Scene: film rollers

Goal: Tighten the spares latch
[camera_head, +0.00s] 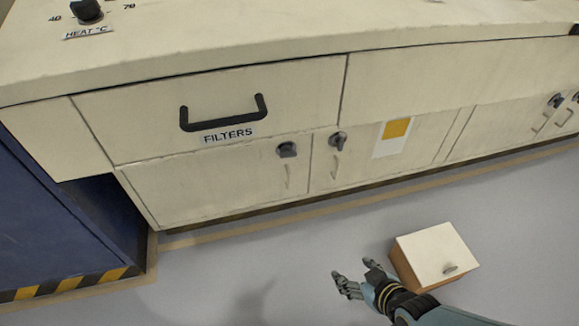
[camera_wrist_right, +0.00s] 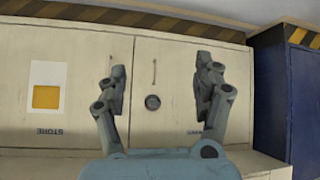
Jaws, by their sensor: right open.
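No label I can read says spares. In the head view, a dark round latch knob (camera_head: 288,149) sits on the lower door left of a seam, and a second knob (camera_head: 338,140) sits on the door right of it. My right gripper (camera_head: 353,272) is open and empty, low in front of the doors and apart from them. The wrist view looks upside down at these doors. There the first knob (camera_wrist_right: 152,102) shows between the spread fingers of my right gripper (camera_wrist_right: 164,85), apart from them. A finger seems to hide the second knob. My left gripper is out of view.
A drawer labelled FILTERS (camera_head: 225,98) with a black handle is above the first door. A cream-topped brown box (camera_head: 432,254) stands on the floor beside my right gripper. A blue cabinet (camera_head: 60,220) is at the left. The floor (camera_head: 215,275) in between is clear.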

